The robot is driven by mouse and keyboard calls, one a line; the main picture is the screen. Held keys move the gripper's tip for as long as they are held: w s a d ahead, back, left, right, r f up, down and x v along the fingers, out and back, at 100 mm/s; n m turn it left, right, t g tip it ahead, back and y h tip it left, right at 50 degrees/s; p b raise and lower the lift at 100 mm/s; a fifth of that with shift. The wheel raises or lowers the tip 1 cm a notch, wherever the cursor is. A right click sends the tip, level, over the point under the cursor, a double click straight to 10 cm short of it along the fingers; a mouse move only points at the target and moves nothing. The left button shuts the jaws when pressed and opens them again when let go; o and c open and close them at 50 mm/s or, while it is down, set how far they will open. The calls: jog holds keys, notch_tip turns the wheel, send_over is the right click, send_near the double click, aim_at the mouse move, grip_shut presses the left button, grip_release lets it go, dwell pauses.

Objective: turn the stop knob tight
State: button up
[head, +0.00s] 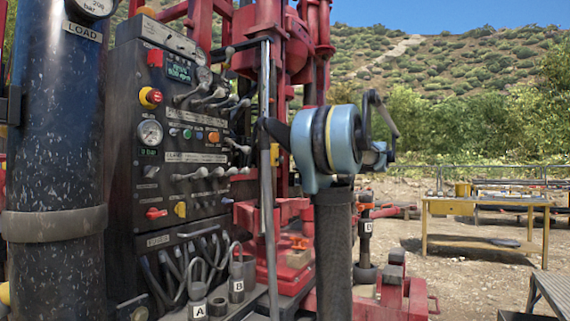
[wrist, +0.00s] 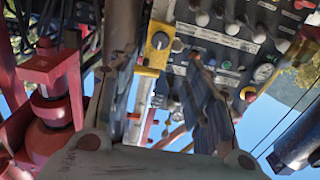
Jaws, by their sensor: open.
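A yellow block (wrist: 153,55) with a round dark knob (wrist: 160,41), which looks like the stop knob, sits on an upright pole in the wrist view. In the head view a small yellow block (head: 274,155) shows on the grey pole, just left of my blue-grey arm; its knob is too small to make out. My gripper (wrist: 160,100) is open in the wrist view, its two fingers spread apart at the left and right. The knob shows between and beyond the fingertips, with no visible contact. In the head view my arm hides most of my gripper.
A dark control panel (head: 125,130) with levers, gauges and a red emergency button (head: 150,97) stands to the left. Red rig parts (wrist: 50,75) are close by on the wrist view's left. A yellow workbench (head: 485,207) stands at right on open dirt.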

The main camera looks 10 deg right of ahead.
aim_at(282, 159)
jog(key=x, duration=1.3)
jog(key=shift+w+a, duration=0.15)
jog(key=shift+a, duration=0.1)
jog(key=shift+c, duration=0.2)
jog(key=c, duration=1)
jog(key=shift+d, duration=0.1)
